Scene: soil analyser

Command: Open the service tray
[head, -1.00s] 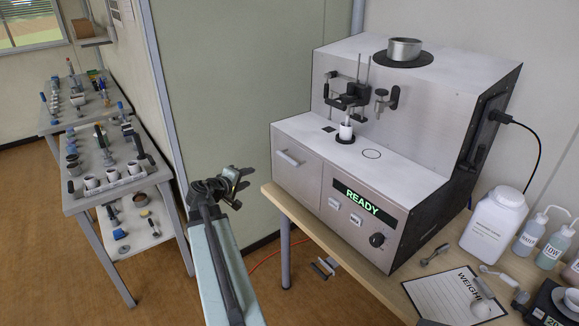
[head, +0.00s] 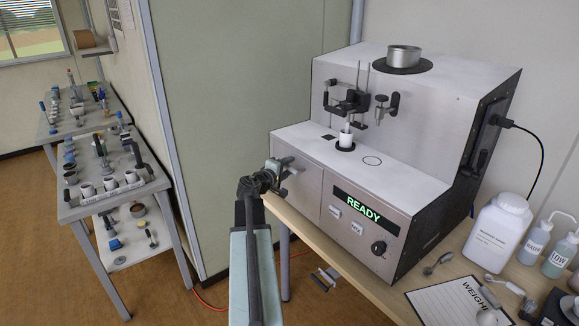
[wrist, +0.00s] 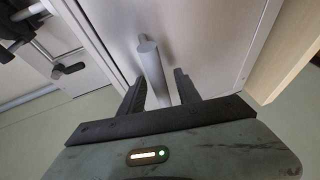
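The soil analyser (head: 400,105) stands on the wooden bench. Its service tray front (head: 308,188) is a flush grey panel at the left of the machine's front, and it looks closed. In the wrist view the tray's bar handle (wrist: 152,68) stands out from the panel (wrist: 205,45). My gripper (head: 284,168) is at the tray front in the head view and largely hides the handle there. In the wrist view my gripper (wrist: 159,80) is open, with one finger on each side of the bar and gaps visible between them.
The READY display (head: 365,206) and a knob (head: 379,247) are right of the tray. Open floor lies left of the bench, before the side tables (head: 112,205).

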